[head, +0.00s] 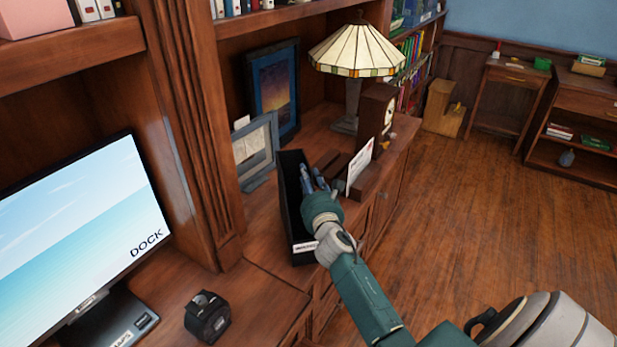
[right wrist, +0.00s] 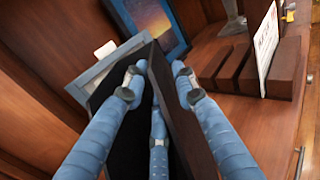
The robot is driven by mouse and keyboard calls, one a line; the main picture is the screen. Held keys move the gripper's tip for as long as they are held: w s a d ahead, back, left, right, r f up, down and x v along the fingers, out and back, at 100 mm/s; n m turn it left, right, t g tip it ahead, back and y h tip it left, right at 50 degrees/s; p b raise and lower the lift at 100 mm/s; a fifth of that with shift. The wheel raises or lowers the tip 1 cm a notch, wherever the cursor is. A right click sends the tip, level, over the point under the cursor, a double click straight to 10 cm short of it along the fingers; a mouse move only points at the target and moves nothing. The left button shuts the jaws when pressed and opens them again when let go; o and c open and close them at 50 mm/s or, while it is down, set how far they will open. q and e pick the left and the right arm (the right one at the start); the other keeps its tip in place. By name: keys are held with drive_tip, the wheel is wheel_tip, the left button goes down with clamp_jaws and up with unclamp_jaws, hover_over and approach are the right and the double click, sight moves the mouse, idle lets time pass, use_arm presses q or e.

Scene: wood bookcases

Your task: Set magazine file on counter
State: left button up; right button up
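The magazine file (head: 285,192) is a tall, narrow black box with a small white label on its front end. It appears to stand upright on the wooden counter (head: 262,212), near the front edge. My right gripper (head: 313,180) is at its right side. In the right wrist view, the blue fingers (right wrist: 158,75) are spread around the right wall of the file (right wrist: 174,112), with a gap between the tips. Whether they touch the wall is not clear. My left gripper is out of view.
A picture frame (head: 255,148) stands left of the file and a blue-edged picture (head: 274,90) behind it. A wooden letter holder (head: 368,187) with a white card is close on the right. A lamp (head: 356,52) and clock (head: 377,110) stand farther back. A monitor (head: 80,225) is at left.

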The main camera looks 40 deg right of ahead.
drive_tip(key=shift+r, duration=0.15)
drive_tip(key=v, duration=1.2)
drive_tip(key=shift+b, duration=0.35)
